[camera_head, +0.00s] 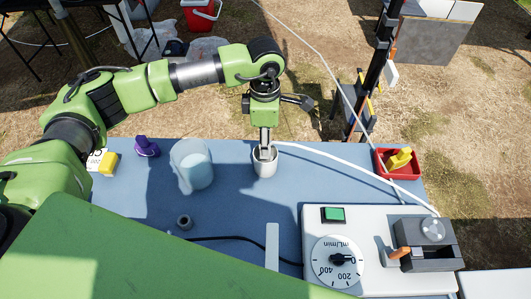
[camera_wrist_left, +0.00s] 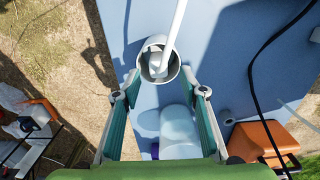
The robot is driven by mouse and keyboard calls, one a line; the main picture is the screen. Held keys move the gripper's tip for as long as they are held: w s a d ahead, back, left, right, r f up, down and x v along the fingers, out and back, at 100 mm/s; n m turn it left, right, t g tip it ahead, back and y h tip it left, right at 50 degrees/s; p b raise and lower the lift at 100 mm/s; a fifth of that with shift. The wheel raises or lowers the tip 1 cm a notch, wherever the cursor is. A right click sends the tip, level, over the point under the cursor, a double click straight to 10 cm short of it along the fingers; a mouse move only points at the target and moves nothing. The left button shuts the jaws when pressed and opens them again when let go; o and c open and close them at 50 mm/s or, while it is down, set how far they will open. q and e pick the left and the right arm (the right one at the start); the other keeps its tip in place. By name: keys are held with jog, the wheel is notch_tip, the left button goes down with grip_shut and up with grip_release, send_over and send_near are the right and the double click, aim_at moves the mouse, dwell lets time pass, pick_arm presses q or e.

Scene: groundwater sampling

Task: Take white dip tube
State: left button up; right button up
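The white dip tube (camera_wrist_left: 174,35) reaches into a light grey cup (camera_wrist_left: 157,76) in the left wrist view. In the head view the tube (camera_head: 340,158) runs from the cup (camera_head: 264,169) in a curve right towards the pump. My left gripper (camera_head: 265,148) points down at the cup. In the left wrist view its two fingers (camera_wrist_left: 160,84) are spread apart, with the tips at either side of the cup's near rim. I cannot tell whether they touch it. The tube's lower end is hidden inside the cup. My right gripper is not in view.
The white pump box (camera_head: 385,235) with dial and green button stands at the right. A clear beaker (camera_head: 197,172), purple object (camera_head: 146,147), yellow block (camera_head: 108,163) and small dark ring (camera_head: 184,222) stand left of the cup. A red tray (camera_head: 397,170) lies at the table's right edge.

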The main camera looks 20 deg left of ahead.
pick_arm(q)
jog(key=shift+w+f, duration=0.15)
jog(key=shift+f, duration=1.3)
grip_shut()
notch_tip(320, 180, up, 9)
jog(key=shift+r+b, duration=0.1)
jog(key=shift+b, duration=0.8)
jog(key=shift+r+p, duration=1.75)
jog(key=shift+r, duration=0.45)
